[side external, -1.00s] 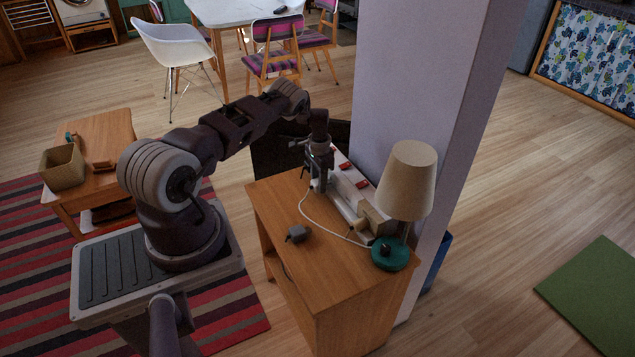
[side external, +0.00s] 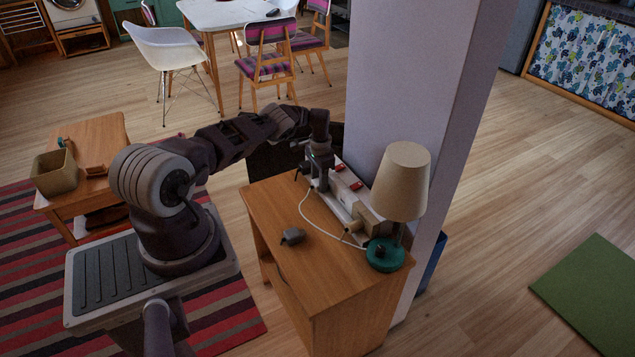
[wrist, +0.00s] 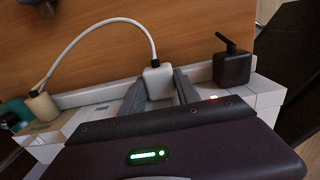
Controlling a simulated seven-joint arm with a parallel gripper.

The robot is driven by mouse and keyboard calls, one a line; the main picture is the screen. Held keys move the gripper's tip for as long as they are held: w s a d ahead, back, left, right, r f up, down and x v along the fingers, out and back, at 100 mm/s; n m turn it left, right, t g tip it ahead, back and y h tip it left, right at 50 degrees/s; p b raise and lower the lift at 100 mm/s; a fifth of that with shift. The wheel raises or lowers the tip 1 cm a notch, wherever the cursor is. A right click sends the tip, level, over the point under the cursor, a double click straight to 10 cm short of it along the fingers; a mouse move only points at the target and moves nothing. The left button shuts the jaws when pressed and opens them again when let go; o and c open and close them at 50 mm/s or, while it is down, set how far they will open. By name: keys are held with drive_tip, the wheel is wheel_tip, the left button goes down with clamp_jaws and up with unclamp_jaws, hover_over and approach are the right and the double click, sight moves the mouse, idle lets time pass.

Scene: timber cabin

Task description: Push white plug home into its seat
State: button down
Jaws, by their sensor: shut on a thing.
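The white plug (wrist: 158,82) is between the two fingers of my gripper (wrist: 160,92) in the wrist view, with its white cable curving away to the left. My gripper is shut on it. In the side view my gripper (side external: 322,182) points down at the far end of the white power strip (side external: 345,203), which also shows in the wrist view (wrist: 100,95). The plug is at the strip, but its underside and the seat are hidden, so I cannot tell how deep it sits.
A dark plug (wrist: 232,66) stands right of my fingers, and a beige plug (wrist: 42,106) is at the left. A lamp (side external: 402,180) with a teal base stands by the strip's near end. A grey adapter (side external: 293,236) lies on the desk (side external: 330,265). A pillar (side external: 410,90) rises behind.

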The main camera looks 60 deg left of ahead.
drive_tip(key=c, duration=1.2)
unclamp_jaws()
drive_tip(key=shift+w+a+r, duration=0.15)
drive_tip(key=shift+w, duration=0.05)
drive_tip(key=o, duration=0.4)
drive_tip(key=shift+s, duration=0.1)
drive_tip(key=shift+a+r, duration=0.1)
drive_tip(key=shift+r, duration=0.3)
drive_tip(key=shift+d+r, duration=0.15)
drive_tip(key=shift+r, duration=1.4)
drive_tip(key=shift+d+r, duration=0.1)
drive_tip(key=shift+r, duration=1.45)
